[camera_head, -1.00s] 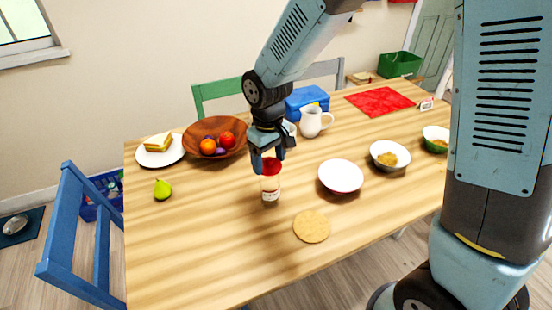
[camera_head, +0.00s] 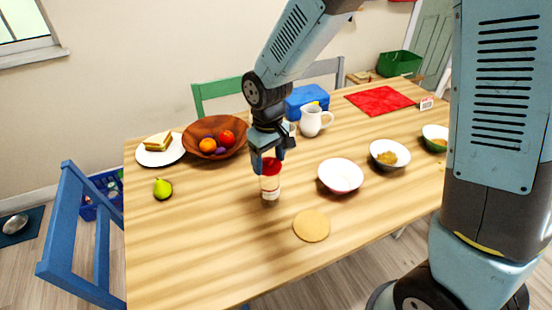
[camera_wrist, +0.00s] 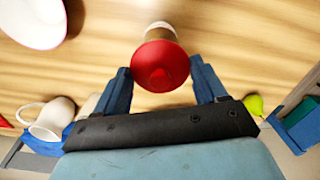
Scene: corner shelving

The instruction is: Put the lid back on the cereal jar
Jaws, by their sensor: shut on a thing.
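The cereal jar (camera_head: 270,188) stands upright on the wooden table, clear with a pale label. The red lid (camera_head: 272,167) is at the top of the jar, and my gripper (camera_head: 268,163) is shut on it from above. In the wrist view the round red lid (camera_wrist: 160,66) sits between the two blue fingers of my gripper (camera_wrist: 161,80), with part of the jar (camera_wrist: 158,31) showing behind it. I cannot tell whether the lid is fully seated on the jar's rim.
A white bowl (camera_head: 341,189) stands right of the jar, and a round tan mat (camera_head: 311,226) lies in front. A wooden fruit bowl (camera_head: 229,152), a pear (camera_head: 162,189) and a white pitcher (camera_head: 311,121) stand around. The front left of the table is clear.

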